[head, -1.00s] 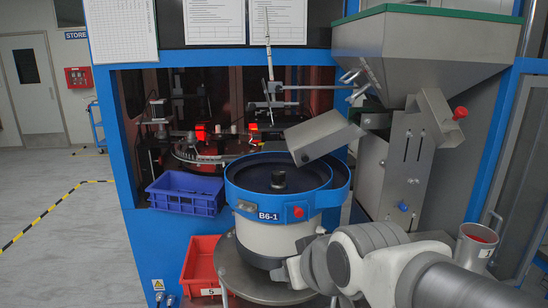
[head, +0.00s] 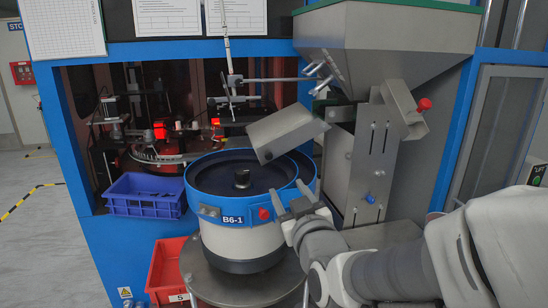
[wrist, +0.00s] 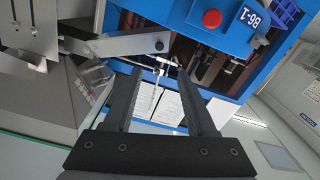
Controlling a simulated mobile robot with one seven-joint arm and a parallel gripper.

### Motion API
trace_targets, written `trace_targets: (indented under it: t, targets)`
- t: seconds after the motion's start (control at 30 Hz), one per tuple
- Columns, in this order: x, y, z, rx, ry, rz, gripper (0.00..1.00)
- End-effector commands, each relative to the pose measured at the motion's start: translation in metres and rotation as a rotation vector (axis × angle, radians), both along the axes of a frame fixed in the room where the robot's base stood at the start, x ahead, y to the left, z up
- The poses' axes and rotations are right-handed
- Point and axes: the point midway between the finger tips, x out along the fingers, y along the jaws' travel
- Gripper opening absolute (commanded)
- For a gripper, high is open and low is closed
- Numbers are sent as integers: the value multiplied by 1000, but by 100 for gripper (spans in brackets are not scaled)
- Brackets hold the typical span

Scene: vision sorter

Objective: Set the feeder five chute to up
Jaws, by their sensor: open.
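The chute (head: 286,133) is a grey metal trough in front of the hopper stand. It slopes down to the left, its lower end over the blue feeder bowl (head: 207,200), labelled B6-1. My gripper (head: 297,203) is open and empty, fingers pointing up, in front of the bowl's right side and below the chute. In the wrist view my gripper's two dark fingers (wrist: 158,75) stand apart with nothing between them. There a grey metal arm with a dark round end (wrist: 120,45) lies beyond the left finger; I cannot tell if it is the chute.
A steel hopper (head: 390,45) stands above the stand (head: 353,180), with a red knob (head: 424,104) and a blue knob (head: 370,198). The bowl has a red knob (head: 264,213). A blue crate (head: 145,205) and red bin (head: 163,270) lie left.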

Motion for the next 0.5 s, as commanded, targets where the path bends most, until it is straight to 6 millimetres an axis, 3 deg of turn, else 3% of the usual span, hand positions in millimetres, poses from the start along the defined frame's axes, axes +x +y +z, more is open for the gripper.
trace_targets:
  t: [0.23,0.5]
  targets:
    - [14,3,1,-6,-8,0,57]
    - [51,11,1,-6,-7,1,57]
